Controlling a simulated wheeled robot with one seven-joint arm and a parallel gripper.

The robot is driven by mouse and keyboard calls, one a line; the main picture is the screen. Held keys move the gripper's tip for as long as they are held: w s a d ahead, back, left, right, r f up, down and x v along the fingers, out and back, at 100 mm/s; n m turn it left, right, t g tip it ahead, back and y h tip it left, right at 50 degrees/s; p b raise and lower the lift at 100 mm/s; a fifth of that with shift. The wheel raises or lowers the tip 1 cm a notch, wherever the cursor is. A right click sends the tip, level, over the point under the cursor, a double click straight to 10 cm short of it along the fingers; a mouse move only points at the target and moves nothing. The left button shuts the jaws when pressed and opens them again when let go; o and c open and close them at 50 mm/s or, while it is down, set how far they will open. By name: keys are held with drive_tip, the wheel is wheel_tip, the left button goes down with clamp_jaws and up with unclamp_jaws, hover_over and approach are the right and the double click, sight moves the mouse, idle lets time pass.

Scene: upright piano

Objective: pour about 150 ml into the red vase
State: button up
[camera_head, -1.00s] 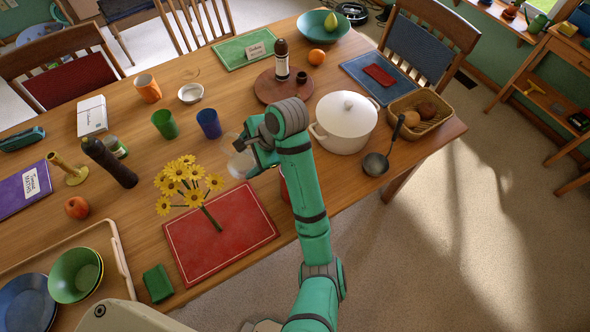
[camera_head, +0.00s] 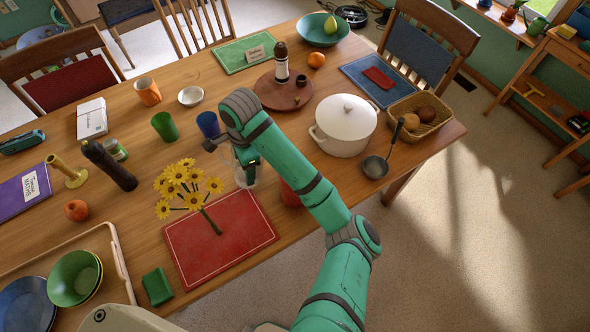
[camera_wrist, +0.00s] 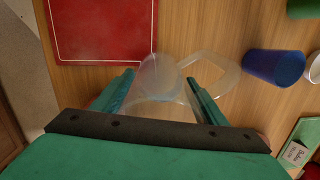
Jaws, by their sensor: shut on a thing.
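My gripper (camera_head: 243,164) is shut on a clear jug (camera_head: 248,178), just behind the right corner of the red placemat. In the wrist view the jug (camera_wrist: 158,78) sits between the two fingers (camera_wrist: 158,98), its clear handle to the right. I cannot tell how much liquid it holds. A red object (camera_head: 290,196), probably the red vase, stands right of the jug, mostly hidden by my arm; its opening is not visible. The jug and this red object look apart in the head view.
Yellow flowers (camera_head: 184,180) extend over the red placemat (camera_head: 205,262), left of the jug. A blue cup (camera_head: 208,124) and a green cup (camera_head: 165,126) stand behind. A white pot (camera_head: 344,128) and a ladle (camera_head: 374,166) are right of my arm.

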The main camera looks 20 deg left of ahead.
drive_tip(key=shift+a+f+h, duration=0.1)
drive_tip(key=shift+f+h, duration=0.25)
drive_tip(key=shift+h, duration=0.35)
idle(0.5)
